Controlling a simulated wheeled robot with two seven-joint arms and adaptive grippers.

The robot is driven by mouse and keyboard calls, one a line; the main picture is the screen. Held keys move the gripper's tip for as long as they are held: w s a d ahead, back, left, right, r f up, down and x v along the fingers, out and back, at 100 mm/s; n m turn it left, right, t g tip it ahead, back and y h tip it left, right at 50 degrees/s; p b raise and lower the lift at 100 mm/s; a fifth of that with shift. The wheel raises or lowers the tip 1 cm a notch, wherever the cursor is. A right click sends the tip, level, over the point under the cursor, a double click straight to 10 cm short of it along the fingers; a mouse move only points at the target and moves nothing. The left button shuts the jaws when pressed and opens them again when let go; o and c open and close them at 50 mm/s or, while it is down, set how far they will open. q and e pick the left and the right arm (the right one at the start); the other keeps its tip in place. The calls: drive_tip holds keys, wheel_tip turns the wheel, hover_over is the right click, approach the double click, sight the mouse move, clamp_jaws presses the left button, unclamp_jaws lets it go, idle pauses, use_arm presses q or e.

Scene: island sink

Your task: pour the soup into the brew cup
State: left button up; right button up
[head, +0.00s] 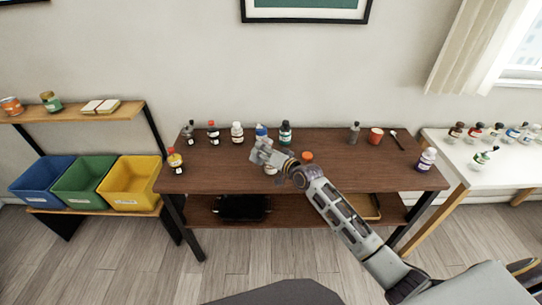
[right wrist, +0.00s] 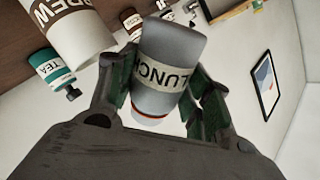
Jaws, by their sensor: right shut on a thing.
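My right gripper (head: 268,150) is above the middle of the brown table. In the right wrist view its fingers (right wrist: 160,95) are shut on a grey container labelled LUNCH (right wrist: 172,55), which has an orange-red ring near one end. The white brew cup (right wrist: 75,35), with a brown BREW band, is close beside the container at the upper left of that view. In the head view a small white part (head: 270,170) under the gripper may be the cup, mostly hidden. No soup shows, and I cannot tell whether any is flowing. My left gripper is out of view.
Several bottles stand along the table's back, including a teal TEA bottle (right wrist: 50,68). An orange-topped thing (head: 306,157) is beside my right arm. An orange cup (head: 376,135) and purple-labelled bottle (head: 426,160) stand at the right. The table's front left (head: 210,178) is clear.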

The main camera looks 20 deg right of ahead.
drive_tip(key=shift+a+f+m+g+b, duration=0.2)
drive_tip(key=shift+m+g+b, duration=0.15)
drive_tip(key=shift+m, duration=0.45)
drive_tip(key=shift+d+f+m+y, duration=0.1)
drive_tip(key=shift+f+m+y, duration=0.05)
drive_tip(key=shift+m+y, duration=0.15)
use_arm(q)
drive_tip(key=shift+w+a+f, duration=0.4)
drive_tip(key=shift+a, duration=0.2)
use_arm(e)
drive_tip(key=shift+r+m, duration=0.3)
drive_tip(key=shift+m, duration=0.1)
drive_tip(key=shift+r+m+g, duration=0.2)
drive_tip(key=shift+m+g, duration=0.05)
drive_tip(key=shift+m, duration=0.05)
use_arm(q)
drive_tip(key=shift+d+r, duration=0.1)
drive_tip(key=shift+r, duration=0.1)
use_arm(e)
drive_tip(key=shift+r, duration=0.1)
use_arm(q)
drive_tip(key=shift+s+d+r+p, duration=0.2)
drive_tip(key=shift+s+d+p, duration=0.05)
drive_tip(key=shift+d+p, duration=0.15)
use_arm(e)
drive_tip(key=shift+m, duration=0.3)
